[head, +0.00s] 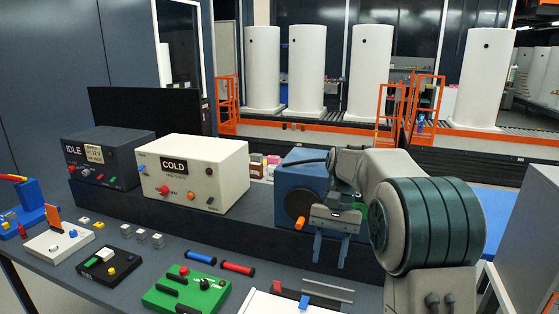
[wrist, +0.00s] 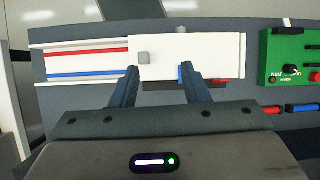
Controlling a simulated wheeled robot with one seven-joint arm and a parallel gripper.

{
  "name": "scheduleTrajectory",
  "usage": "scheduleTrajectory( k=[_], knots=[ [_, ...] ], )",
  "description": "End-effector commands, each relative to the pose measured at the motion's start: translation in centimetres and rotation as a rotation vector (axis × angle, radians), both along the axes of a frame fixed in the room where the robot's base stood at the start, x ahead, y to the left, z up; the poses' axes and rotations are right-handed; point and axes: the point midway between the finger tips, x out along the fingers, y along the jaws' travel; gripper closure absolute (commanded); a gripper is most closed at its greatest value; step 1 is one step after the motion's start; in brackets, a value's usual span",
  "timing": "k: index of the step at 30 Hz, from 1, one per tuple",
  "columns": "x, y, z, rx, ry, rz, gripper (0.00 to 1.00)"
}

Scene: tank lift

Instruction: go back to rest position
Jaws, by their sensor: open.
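My gripper (head: 330,262) hangs over the right part of the workbench in the head view, fingers pointing down. Its two blue fingers stand apart with nothing between them.
A blue machine (head: 297,182) stands close behind my gripper. A cream COLD box (head: 192,172) and a dark IDLE box (head: 105,157) stand to its left. A green panel (head: 188,290) and small parts lie in front. White tanks (head: 370,70) stand far back.

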Motion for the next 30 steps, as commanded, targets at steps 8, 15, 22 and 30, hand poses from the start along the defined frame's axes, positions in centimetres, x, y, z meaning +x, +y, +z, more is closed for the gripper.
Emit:
scheduleTrajectory(
  k=[8,15,22,30],
  knots=[
    [-6.4,-0.8,2.2,-0.035,-0.231,0.063,0.58],
    [-12.1,-1.6,2.2,-0.072,-0.423,0.132,0.58],
    [-17.3,-2.4,0.7,-0.115,-0.603,0.207,0.58],
    [-21.1,-2.8,-1.4,-0.154,-0.741,0.272,0.58]
  ],
)
